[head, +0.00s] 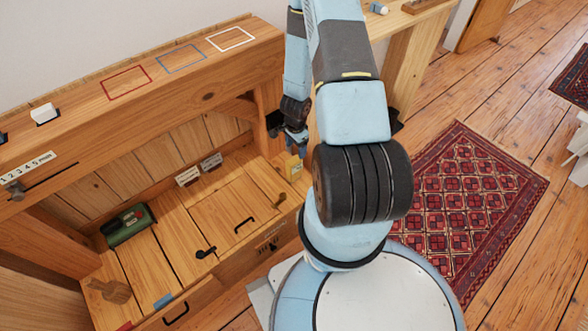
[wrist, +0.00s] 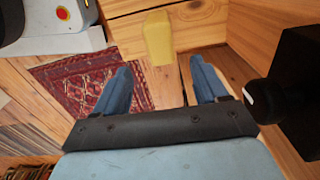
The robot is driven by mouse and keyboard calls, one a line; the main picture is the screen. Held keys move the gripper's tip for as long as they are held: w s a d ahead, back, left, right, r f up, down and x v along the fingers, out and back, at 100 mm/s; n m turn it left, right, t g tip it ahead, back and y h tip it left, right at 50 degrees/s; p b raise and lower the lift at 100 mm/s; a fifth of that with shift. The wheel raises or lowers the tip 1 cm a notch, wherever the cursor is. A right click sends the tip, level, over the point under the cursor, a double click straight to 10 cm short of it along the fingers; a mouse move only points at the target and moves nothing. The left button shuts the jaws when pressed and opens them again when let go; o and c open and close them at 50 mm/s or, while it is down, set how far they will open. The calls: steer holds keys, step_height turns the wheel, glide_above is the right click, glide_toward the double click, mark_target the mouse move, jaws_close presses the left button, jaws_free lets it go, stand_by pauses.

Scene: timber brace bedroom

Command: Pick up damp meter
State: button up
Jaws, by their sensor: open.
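The damp meter seems to be the small yellow block-like item (head: 293,167) at the right end of the wooden bench's lower deck in the head view. In the wrist view the yellow item (wrist: 158,38) stands ahead, lined up between my two blue fingers. My gripper (head: 297,142) is just above it in the head view, fingers pointing down. The fingers (wrist: 160,75) are spread apart with nothing held between them. I cannot tell whether a fingertip touches the item. Its lower part is hard to make out.
A green tool (head: 128,224) and a wooden paddle (head: 108,291) lie on the lower deck's left side. The upper shelf (head: 75,115) overhangs the back. A dark box with a round knob (wrist: 262,98) is close right of my fingers.

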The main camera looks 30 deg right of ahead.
mark_target(294, 166)
steer(key=shift+a+f, duration=0.15)
steer(key=shift+f, duration=3)
steer(key=shift+a+f, duration=0.15)
steer(key=shift+f, duration=2.95)
steer(key=shift+c, duration=0.3)
steer(key=c, duration=1)
steer(key=shift+r, duration=0.1)
